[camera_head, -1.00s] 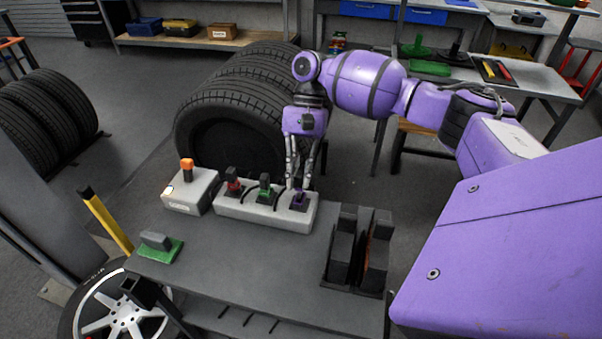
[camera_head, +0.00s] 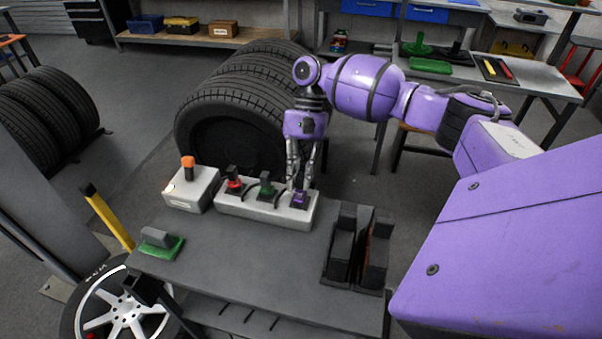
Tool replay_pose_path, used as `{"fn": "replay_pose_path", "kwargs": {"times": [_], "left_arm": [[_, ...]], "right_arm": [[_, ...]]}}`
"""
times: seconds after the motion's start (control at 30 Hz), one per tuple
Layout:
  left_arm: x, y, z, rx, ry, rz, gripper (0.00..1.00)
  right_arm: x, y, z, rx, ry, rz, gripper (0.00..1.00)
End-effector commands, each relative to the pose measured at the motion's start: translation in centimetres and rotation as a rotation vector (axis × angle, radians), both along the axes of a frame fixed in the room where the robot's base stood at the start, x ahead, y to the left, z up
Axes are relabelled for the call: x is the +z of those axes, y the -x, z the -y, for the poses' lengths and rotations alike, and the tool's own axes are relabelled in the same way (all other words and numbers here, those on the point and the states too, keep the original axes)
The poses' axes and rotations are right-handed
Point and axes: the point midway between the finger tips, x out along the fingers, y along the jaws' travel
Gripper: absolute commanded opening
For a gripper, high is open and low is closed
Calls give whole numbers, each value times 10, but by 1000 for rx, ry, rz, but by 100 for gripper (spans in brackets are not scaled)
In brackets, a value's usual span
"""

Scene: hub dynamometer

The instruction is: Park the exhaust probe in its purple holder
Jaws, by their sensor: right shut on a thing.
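The purple holder (camera_head: 299,204) is the right-hand one of three coloured holders on a pale grey rack on the dark table. My right gripper (camera_head: 299,185) points down right over it, shut on a small dark probe, most of which the fingers hide. The probe's lower end is at the purple holder; I cannot tell how deep it sits. My left gripper is not in view.
A grey box (camera_head: 190,194) with an orange-topped knob stands left of the rack. A black two-slot stand (camera_head: 343,250) is at the right. The table's middle is clear.

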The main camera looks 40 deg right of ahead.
Motion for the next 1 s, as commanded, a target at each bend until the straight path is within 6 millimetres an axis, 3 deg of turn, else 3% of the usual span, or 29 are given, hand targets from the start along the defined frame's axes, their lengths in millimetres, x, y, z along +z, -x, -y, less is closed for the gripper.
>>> {"fn": "replay_pose_path", "kwargs": {"times": [1.0], "left_arm": [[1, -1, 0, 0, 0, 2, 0]], "right_arm": [[-13, 0, 0, -1, 0, 0, 0]]}}
